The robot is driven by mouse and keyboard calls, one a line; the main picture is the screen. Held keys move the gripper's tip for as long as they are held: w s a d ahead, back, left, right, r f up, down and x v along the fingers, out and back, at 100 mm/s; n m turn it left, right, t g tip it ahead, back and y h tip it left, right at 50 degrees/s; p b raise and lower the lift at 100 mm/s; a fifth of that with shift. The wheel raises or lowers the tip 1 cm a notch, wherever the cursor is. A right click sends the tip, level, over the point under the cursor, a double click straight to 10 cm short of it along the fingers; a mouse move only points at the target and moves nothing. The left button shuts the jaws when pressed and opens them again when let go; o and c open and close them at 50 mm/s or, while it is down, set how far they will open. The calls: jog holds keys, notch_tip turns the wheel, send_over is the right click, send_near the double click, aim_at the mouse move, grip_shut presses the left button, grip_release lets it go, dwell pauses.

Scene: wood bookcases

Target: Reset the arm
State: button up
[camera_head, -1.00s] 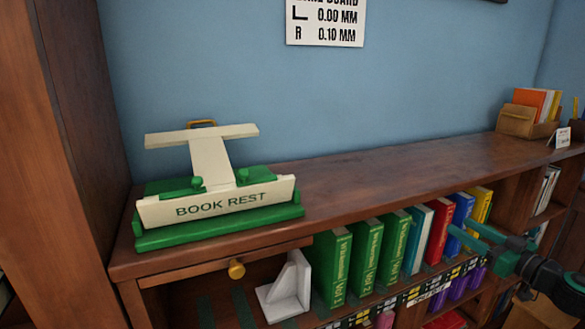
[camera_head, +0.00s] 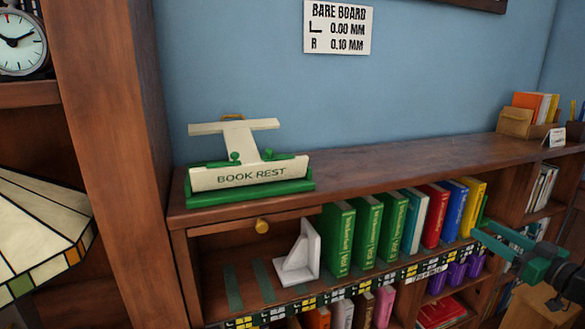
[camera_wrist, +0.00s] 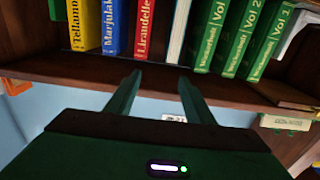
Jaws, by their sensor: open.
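My gripper (camera_head: 500,240) is at the right of the head view, in front of the bookcase shelf. Its two green fingers are apart, with nothing between them. In the wrist view the open fingers (camera_wrist: 160,95) point toward the shelf edge below the row of books and touch no book that I can see. Part of my arm is cut off by the right edge of the head view.
Green volumes (camera_head: 367,230), a red book (camera_head: 434,214) and others stand on the shelf (camera_head: 240,290). A white bookend (camera_head: 300,255) stands left of them. The book rest (camera_head: 250,175) sits on top. A lampshade (camera_head: 40,235) is at left.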

jog(key=s+a+r+n, duration=0.1)
jog(key=s+r, duration=0.1)
jog(key=r, duration=0.4)
jog(key=s+a+r, duration=0.2)
jog(key=s+r, duration=0.1)
jog(key=r, duration=0.3)
jog(key=s+a+r+g+h, duration=0.1)
jog(key=s+a+g, duration=0.1)
jog(key=a, duration=0.3)
jog(key=s+a+r+g, duration=0.2)
jog(key=a+g, duration=0.1)
jog(key=a, duration=0.2)
jog(key=s+a+f+m+g+h, duration=0.2)
jog(key=a+f+g, duration=0.2)
jog(key=f, duration=0.4)
jog(key=s+a+f+m+g+h, duration=0.3)
jog(key=a+f, duration=0.1)
jog(key=f, duration=0.4)
jog(key=s+d+f+m+g, duration=0.1)
jog(key=s+d+m+g, duration=0.1)
jog(key=s+d, duration=0.3)
jog(key=s+d+f+m+g, duration=0.1)
jog(key=s+d+m+g, duration=0.2)
jog(key=s, duration=0.8)
jog(key=d+m, duration=0.1)
jog(key=d, duration=0.1)
jog(key=shift+s+d, duration=0.3)
jog(key=shift+d, duration=0.05)
